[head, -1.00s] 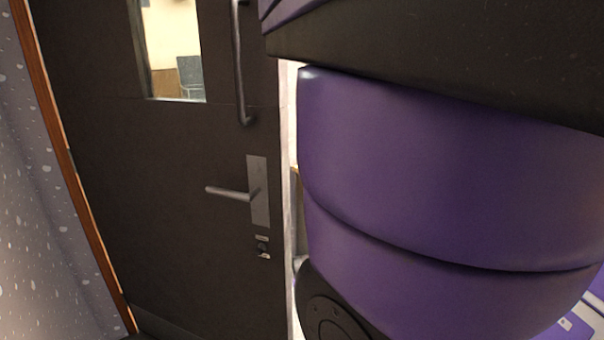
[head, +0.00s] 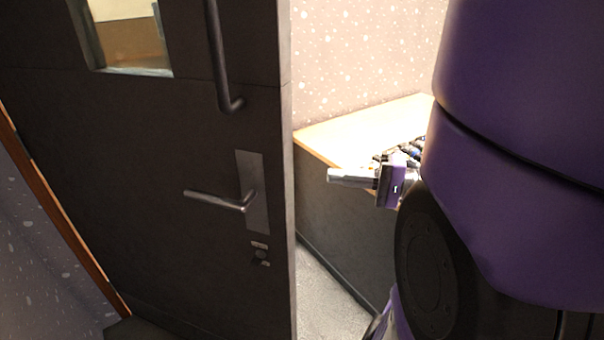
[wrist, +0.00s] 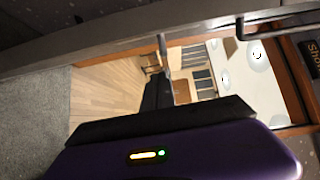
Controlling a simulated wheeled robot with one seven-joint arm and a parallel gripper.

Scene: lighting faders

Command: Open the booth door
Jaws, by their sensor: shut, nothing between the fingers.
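The booth door (head: 130,180) is dark, with its hinge side at the left along an orange-brown frame. It stands ajar, with its free edge at the right and an opening beside it. A lever handle (head: 215,200) sits on a metal plate, below a long vertical pull handle (head: 219,60). My gripper (head: 332,176) is right of the door's free edge, in the opening and apart from the lever. It is shut and holds nothing. In the wrist view my gripper (wrist: 162,42) points toward a room with a wooden floor, beyond a long grey edge.
A wood-topped desk or counter (head: 325,150) with dark sides stands beyond the opening, behind my gripper; small dark items lie on it. Grey floor (head: 330,300) shows clear beside the door. The wrist view shows chairs (wrist: 195,70) and carpet (wrist: 35,110).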

